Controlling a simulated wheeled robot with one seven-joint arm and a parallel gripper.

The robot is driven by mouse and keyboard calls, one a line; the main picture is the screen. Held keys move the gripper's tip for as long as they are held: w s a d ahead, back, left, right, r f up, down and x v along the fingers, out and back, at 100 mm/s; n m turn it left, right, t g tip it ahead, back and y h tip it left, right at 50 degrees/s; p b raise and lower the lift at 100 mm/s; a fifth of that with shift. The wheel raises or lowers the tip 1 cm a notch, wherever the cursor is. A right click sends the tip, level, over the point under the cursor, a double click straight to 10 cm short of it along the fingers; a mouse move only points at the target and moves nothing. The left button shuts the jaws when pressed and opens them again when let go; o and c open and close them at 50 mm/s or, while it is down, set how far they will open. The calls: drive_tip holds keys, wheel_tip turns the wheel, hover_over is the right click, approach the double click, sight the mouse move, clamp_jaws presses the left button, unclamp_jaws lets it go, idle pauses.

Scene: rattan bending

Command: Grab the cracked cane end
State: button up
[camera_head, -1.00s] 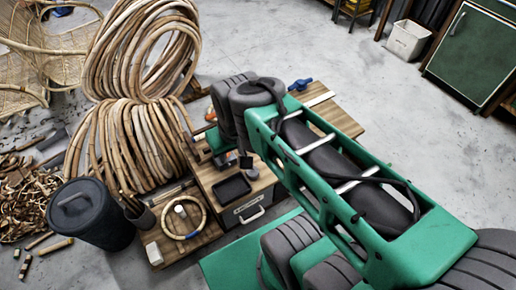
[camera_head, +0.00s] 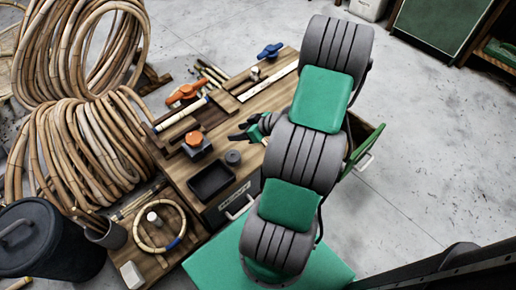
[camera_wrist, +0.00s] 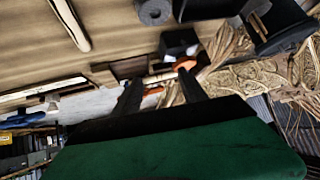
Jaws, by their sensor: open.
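My gripper (camera_head: 243,132) is over the workbench, with its dark fingers spread and nothing between them. In the wrist view my gripper (camera_wrist: 158,84) also shows two separate fingers. A short cane piece (camera_head: 181,115) with pale and blue marks lies on the bench, left of and beyond my gripper. A cane piece (camera_wrist: 158,77) shows behind the fingers in the wrist view, apart from them. A bent cane ring (camera_head: 144,240) with a blue band lies at the bench's lower left. I cannot make out a crack on any cane end.
The workbench (camera_head: 262,97) carries an orange-handled clamp (camera_head: 187,93), an orange-topped block (camera_head: 195,143), a black tray (camera_head: 211,181) and a blue-handled tool (camera_head: 269,50). Large cane coils (camera_head: 85,150) and a dark bin (camera_head: 50,240) stand at left. The floor at right is open.

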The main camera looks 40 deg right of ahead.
drive_tip(key=s+d+f+m+t+h+b, duration=0.1)
drive_tip(key=s+d+f, duration=0.1)
drive_tip(key=d+f, duration=0.1)
drive_tip(key=s+d+f+m+t+h+b, duration=0.1)
drive_tip(key=d+f+h+b, duration=0.1)
drive_tip(key=d+f, duration=0.2)
drive_tip(key=s+d+f+m+t+h+b, duration=0.1)
drive_tip(key=s+d+f+t, duration=0.1)
drive_tip(key=d+f, duration=0.2)
drive_tip(key=shift+s+f+m+h, duration=0.3)
drive_tip(key=shift+s+f+h, duration=0.1)
drive_tip(key=shift+f, duration=0.25)
drive_tip(key=shift+w+d+f, duration=0.15)
drive_tip(key=shift+w, duration=0.25)
drive_tip(key=x, duration=0.2)
drive_tip(key=b+x, duration=0.1)
drive_tip(key=x, duration=0.1)
drive_tip(key=b+x, duration=0.1)
drive_tip(key=x, duration=0.1)
drive_tip(key=shift+w+a, duration=0.25)
drive_tip(key=shift+w, duration=0.25)
clamp_jaws()
